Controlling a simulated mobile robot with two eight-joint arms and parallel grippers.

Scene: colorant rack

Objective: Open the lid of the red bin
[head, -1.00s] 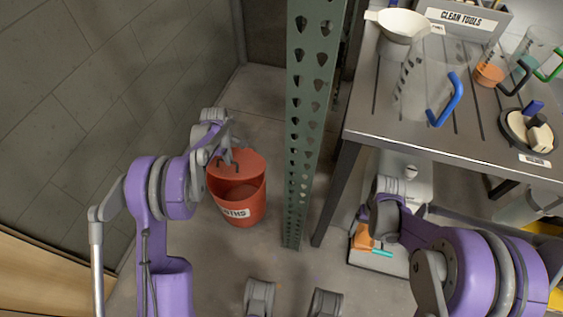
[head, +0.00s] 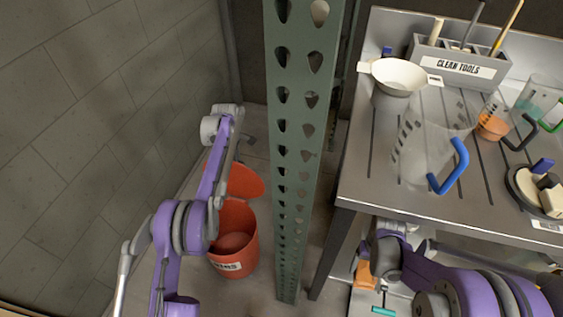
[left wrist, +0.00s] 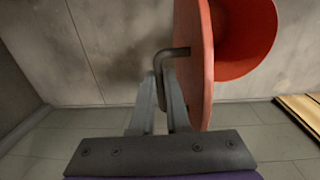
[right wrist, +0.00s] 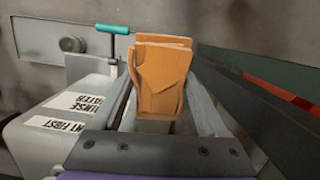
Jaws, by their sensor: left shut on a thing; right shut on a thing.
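The red bin (head: 235,255) stands on the floor left of the green post, with its mouth showing. Its red lid (head: 244,182) is tilted up at the far side, partly hidden by my left arm. In the left wrist view, the lid (left wrist: 193,65) shows nearly edge-on beside the bin's bowl (left wrist: 243,40). My left gripper (left wrist: 161,88) is shut on the lid's dark bent handle (left wrist: 173,51). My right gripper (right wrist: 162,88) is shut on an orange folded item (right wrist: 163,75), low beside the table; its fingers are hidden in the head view.
The green perforated post (head: 300,150) rises just right of the bin. A metal table (head: 400,185) with a clear jug (head: 425,155), a white funnel (head: 397,77) and a tool box (head: 455,65) fills the right. A tiled wall (head: 80,110) bounds the left.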

